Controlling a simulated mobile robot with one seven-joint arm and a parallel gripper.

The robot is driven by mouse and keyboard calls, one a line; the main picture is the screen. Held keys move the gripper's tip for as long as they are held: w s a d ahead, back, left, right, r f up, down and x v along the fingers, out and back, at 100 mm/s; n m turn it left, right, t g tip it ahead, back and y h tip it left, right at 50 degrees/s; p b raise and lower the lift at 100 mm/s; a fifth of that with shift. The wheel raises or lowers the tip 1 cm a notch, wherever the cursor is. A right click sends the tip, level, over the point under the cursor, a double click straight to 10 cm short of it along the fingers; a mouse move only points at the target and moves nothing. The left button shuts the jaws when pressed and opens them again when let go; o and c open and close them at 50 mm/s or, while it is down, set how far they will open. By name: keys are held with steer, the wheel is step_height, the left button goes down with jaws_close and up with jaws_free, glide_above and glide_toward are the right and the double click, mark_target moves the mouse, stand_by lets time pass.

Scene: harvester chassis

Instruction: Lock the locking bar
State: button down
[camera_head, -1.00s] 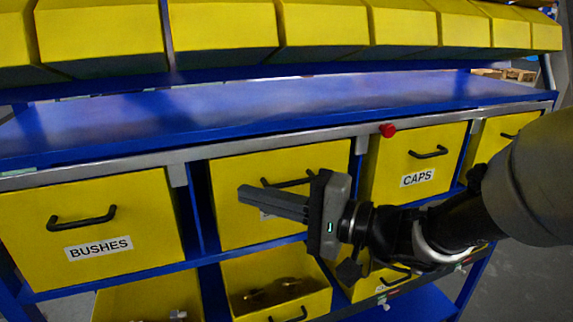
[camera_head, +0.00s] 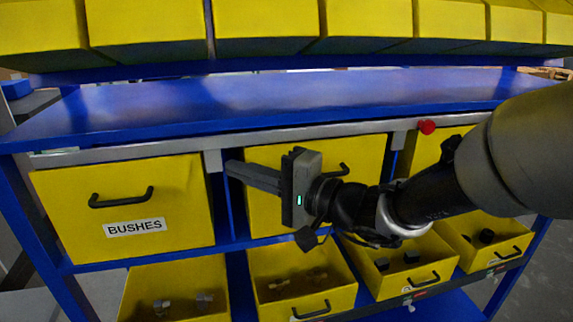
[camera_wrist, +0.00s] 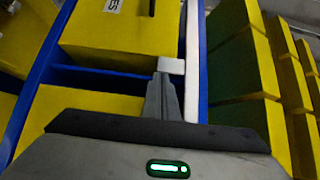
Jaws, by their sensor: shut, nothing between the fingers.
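The locking bar (camera_head: 300,133) is a long grey metal strip under the blue shelf edge, above the upper row of yellow drawers. A red knob (camera_head: 427,127) sits on it, and small grey tabs hang from it. One tab (camera_head: 213,162) hangs by the right edge of the BUSHES drawer (camera_head: 75,205). My gripper (camera_head: 232,168) is shut and empty, its fingertips just right of this tab. In the wrist view the bar (camera_wrist: 193,50) runs up the picture, and the fingertips (camera_wrist: 160,78) appear beside or against the tab (camera_wrist: 171,66); I cannot tell if they touch.
A yellow drawer with a black handle (camera_head: 344,170) is behind my gripper. Open yellow bins (camera_head: 300,285) with small parts stick out below. The blue shelf top (camera_head: 270,100) is bare, with a row of yellow bins (camera_head: 265,30) above it.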

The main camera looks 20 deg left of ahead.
steer(key=a+b, duration=0.1)
steer(key=s+b, duration=0.1)
steer(key=shift+a+f+b, duration=0.25)
steer(key=shift+a+b, duration=0.05)
steer(key=shift+a, duration=0.1)
steer(key=shift+s+a+r, duration=0.15)
steer(key=shift+s+a, duration=0.05)
steer(key=shift+a, duration=0.05)
steer(key=shift+r, duration=0.15)
steer(key=shift+w+d, duration=0.1)
steer(key=shift+d, duration=0.05)
